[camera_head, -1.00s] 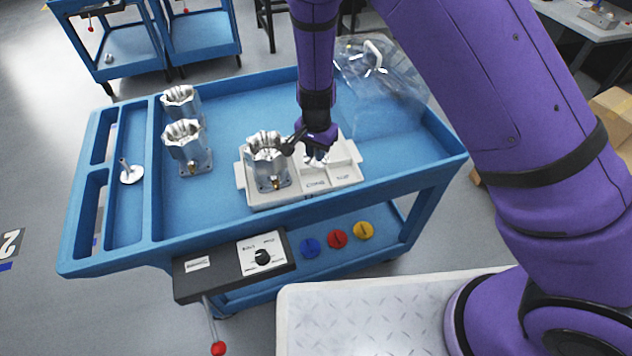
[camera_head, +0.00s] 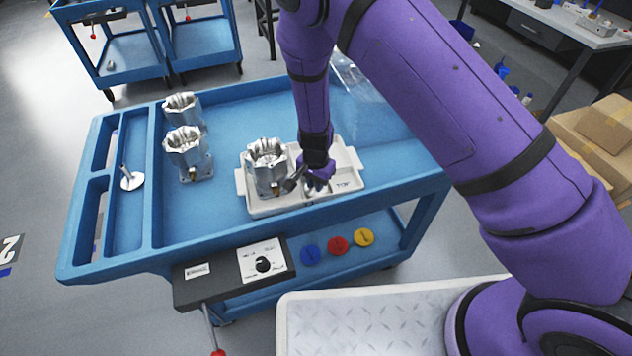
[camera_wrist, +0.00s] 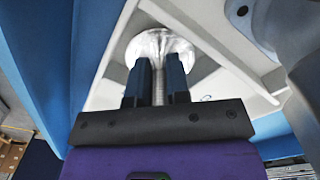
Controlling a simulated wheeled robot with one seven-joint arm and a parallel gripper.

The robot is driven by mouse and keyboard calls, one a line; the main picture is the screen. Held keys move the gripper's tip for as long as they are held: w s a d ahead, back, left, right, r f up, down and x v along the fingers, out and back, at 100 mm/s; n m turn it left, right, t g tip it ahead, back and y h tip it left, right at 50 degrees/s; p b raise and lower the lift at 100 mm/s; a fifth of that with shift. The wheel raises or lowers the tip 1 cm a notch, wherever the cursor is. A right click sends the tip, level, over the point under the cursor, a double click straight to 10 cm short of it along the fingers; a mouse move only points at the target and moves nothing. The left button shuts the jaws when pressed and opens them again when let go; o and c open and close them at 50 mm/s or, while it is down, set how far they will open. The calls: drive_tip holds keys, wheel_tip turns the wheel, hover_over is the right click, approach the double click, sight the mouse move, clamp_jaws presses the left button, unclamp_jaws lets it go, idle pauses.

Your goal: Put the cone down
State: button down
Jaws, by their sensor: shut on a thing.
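The cone (camera_wrist: 163,46) is a shiny silver round piece with a thin stem. In the wrist view the dark fingers of my gripper (camera_wrist: 158,75) are shut on its stem, with the broad round end pointing away from the palm. In the head view my gripper (camera_head: 314,181) is low over the white tray (camera_head: 347,192), just right of a silver housing standing in it. There the cone (camera_head: 317,187) is mostly hidden by the gripper. I cannot tell whether the cone touches the tray floor.
The silver housing (camera_head: 266,168) stands close left of my gripper. Two more housings (camera_head: 188,152) stand further left on the blue cart (camera_head: 225,120). A similar stemmed silver disc (camera_head: 131,181) lies in the cart's left compartment. A clear cover (camera_head: 375,105) is behind the tray.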

drive_tip(key=shift+f, duration=0.15)
drive_tip(key=c, duration=1.1)
unclamp_jaws()
